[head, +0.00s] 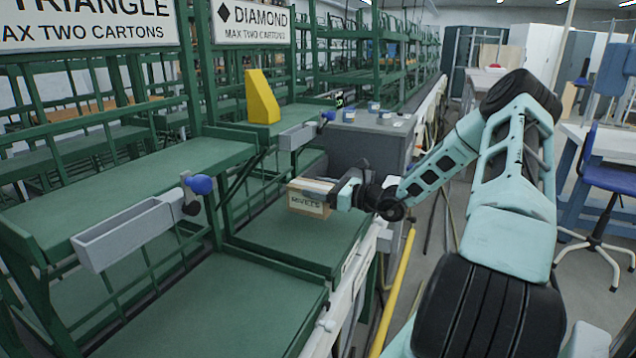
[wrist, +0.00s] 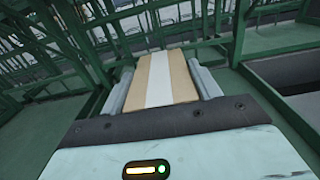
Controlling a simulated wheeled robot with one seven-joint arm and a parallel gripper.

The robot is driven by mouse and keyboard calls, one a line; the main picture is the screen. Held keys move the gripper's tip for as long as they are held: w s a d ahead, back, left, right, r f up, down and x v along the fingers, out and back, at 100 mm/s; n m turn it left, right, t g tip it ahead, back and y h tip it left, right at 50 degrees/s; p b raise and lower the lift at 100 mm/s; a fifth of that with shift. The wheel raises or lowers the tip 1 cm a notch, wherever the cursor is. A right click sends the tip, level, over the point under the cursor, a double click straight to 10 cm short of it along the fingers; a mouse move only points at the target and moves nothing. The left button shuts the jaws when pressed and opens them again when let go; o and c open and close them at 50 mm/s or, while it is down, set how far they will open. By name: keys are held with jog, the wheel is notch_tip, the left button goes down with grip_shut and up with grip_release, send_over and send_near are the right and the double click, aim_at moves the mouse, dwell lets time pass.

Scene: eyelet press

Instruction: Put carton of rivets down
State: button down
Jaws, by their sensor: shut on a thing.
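The carton of rivets (head: 307,206) is a small tan box with a pale strip on top and "RIVETS" on its front. My gripper (head: 318,188) reaches in from the right and is shut on it. In the wrist view, the carton (wrist: 158,78) sits between the two grey fingers, touching or very close to both. The carton is upright over the lower green shelf (head: 285,246) in the Diamond bay. I cannot tell whether its underside touches the shelf.
A yellow wedge (head: 262,97) stands on the upper green shelf behind. A "DIAMOND, MAX TWO CARTONS" sign (head: 254,22) hangs above. A grey cabinet (head: 366,140) with small items on top stands beyond the carton. Green rack posts flank the bay; the shelf around the carton is clear.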

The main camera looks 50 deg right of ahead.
jog(key=shift+f, duration=1.65)
jog(key=shift+c, duration=1.8)
grip_release()
jog(key=shift+f, duration=0.2)
jog(key=shift+r, duration=0.1)
jog(key=b+v, duration=0.1)
jog(key=v, duration=1.1)
